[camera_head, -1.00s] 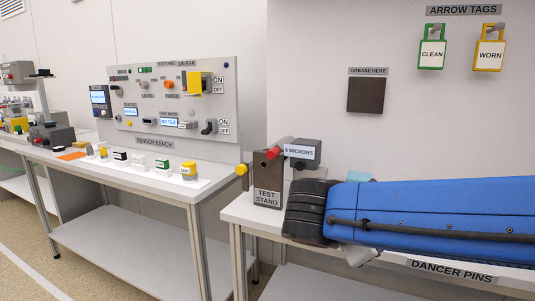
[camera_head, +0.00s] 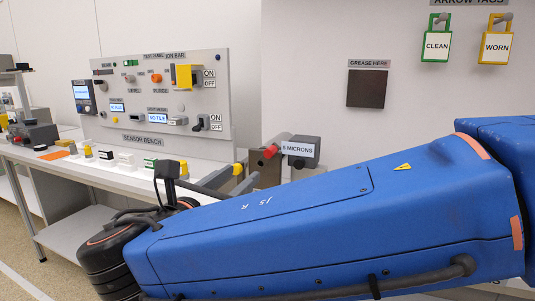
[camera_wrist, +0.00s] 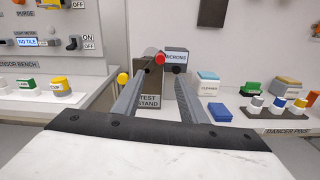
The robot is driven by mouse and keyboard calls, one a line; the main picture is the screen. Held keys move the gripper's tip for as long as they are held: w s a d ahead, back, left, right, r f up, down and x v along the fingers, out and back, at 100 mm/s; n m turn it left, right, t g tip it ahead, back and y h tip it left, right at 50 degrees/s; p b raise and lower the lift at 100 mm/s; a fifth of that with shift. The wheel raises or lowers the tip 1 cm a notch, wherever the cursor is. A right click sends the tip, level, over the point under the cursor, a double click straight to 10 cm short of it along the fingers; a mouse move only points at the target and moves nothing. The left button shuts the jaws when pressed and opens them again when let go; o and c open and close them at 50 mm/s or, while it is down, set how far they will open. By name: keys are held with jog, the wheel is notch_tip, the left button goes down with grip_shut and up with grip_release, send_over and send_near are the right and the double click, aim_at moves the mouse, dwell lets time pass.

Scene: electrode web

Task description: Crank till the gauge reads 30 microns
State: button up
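The gauge (camera_head: 300,149) is a dark grey box whose white label appears to read 5 MICRONS. In the wrist view, the gauge (camera_wrist: 176,57) stands behind the grey test stand (camera_wrist: 148,101). A red cylinder (camera_head: 271,152) shows at the stand's top. A yellow knob (camera_head: 238,169) is at the stand's left side; the knob (camera_wrist: 123,77) appears just left of my left finger in the wrist view. My gripper (camera_wrist: 160,76) is open and empty, its two grey fingers pointing at the stand. My arm hides most of the stand in the head view.
A blue block (camera_wrist: 219,112), a white-and-teal box (camera_wrist: 208,82) and a dark rack of small jars (camera_wrist: 275,113) stand right of the test stand. The sensor bench (camera_head: 131,176) with its upright panel (camera_head: 150,128) is to the left. A grease plate (camera_head: 367,88) is on the wall.

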aim_at(268, 154)
jog(key=x, duration=1.7)
jog(key=shift+f, duration=0.1)
grip_shut()
